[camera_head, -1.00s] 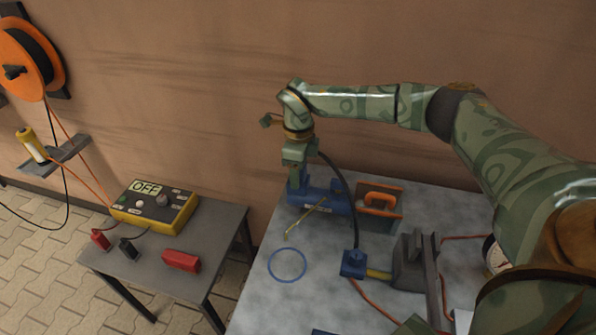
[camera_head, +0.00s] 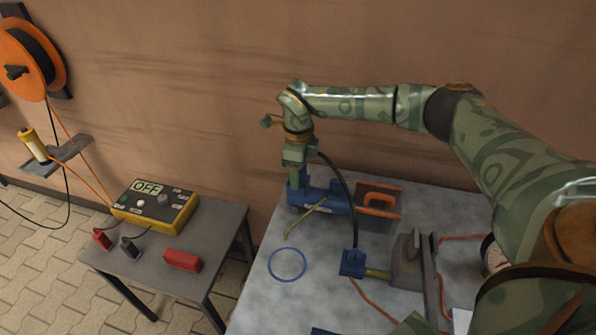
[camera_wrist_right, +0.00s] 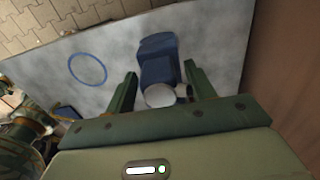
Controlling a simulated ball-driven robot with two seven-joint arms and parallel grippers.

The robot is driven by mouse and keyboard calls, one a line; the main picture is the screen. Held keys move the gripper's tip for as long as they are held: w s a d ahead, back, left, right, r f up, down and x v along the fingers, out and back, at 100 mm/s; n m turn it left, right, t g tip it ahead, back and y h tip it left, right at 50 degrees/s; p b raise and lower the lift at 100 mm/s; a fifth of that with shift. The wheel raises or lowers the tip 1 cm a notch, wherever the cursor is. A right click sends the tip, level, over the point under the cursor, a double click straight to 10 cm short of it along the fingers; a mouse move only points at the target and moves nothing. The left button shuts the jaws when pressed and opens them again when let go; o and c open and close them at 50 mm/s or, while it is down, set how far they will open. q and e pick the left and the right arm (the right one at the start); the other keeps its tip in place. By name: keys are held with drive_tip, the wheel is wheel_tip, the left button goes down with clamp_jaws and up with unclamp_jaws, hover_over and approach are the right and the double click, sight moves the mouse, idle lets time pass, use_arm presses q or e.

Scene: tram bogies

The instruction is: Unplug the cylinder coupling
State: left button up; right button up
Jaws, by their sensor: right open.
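A blue body with a pale label (camera_head: 325,201) lies at the back left of the grey table, a brass-coloured rod (camera_head: 305,217) slanting in front of it. My right gripper (camera_head: 299,184) points down at its left end. In the right wrist view, the gripper (camera_wrist_right: 161,85) is open, its fingers on either side of the blue body (camera_wrist_right: 157,58) and a pale round part (camera_wrist_right: 160,95). Contact is unclear. A black hose (camera_head: 346,185) curves down to a blue block (camera_head: 352,263), seemingly the coupling, joined by a brass-coloured piece (camera_head: 377,274) to a grey block (camera_head: 408,262). My left gripper is out of view.
An orange-handled box (camera_head: 379,204) stands right of the blue body. A blue ring (camera_head: 287,263) lies flat on the table (camera_head: 262,303). A side table at left holds a yellow box marked OFF (camera_head: 155,206) and a red block (camera_head: 182,260). The wall is close behind.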

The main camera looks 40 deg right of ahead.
drive_tip(key=shift+p, duration=0.35)
clamp_jaws()
drive_tip(key=shift+r+p, duration=2.6)
drive_tip(key=shift+r, duration=0.45)
drive_tip(key=shift+f, duration=0.1)
